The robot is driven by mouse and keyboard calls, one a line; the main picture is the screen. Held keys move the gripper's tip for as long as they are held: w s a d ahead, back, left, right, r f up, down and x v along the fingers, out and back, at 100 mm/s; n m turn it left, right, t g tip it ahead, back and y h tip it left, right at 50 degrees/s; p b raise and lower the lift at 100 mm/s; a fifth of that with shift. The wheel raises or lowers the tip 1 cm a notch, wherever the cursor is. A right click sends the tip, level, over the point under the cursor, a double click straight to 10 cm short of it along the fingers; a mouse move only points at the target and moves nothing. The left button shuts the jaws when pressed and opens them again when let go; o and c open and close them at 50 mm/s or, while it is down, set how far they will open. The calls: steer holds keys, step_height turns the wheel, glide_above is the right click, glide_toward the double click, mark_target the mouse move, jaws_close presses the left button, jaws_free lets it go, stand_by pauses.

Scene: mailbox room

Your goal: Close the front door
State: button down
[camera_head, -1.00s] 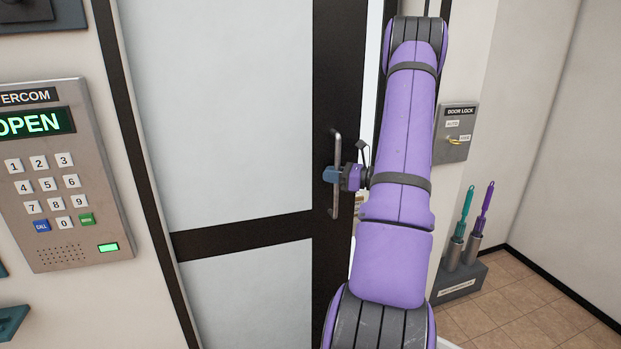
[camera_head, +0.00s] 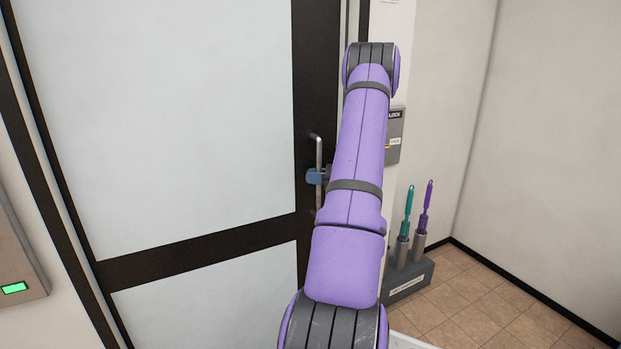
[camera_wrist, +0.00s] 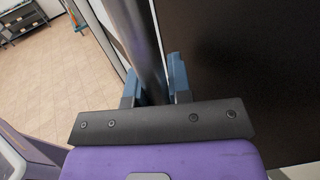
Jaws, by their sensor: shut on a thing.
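The front door (camera_head: 170,130) has a black frame and frosted panes and fills the left and middle of the head view. Its black edge (camera_wrist: 250,70) also shows in the wrist view. A vertical metal bar handle (camera_head: 319,150) stands on the black stile. My gripper (camera_head: 317,177) has its blue fingers around the handle. In the wrist view, the fingers (camera_wrist: 154,82) sit on either side of the bar (camera_wrist: 143,40), shut on it. A thin light strip shows between the door's right edge and the jamb at the top; my arm hides the rest of that edge.
A door lock box (camera_head: 395,137) on the wall right of the door is partly hidden by my arm. A grey holder (camera_head: 410,279) with a teal and a purple brush stands on the tiled floor. An intercom panel (camera_head: 14,250) edges in at left. Tiles at right are clear.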

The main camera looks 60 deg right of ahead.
steer(key=c, duration=1.3)
jaws_free()
steer(key=shift+c, duration=0.2)
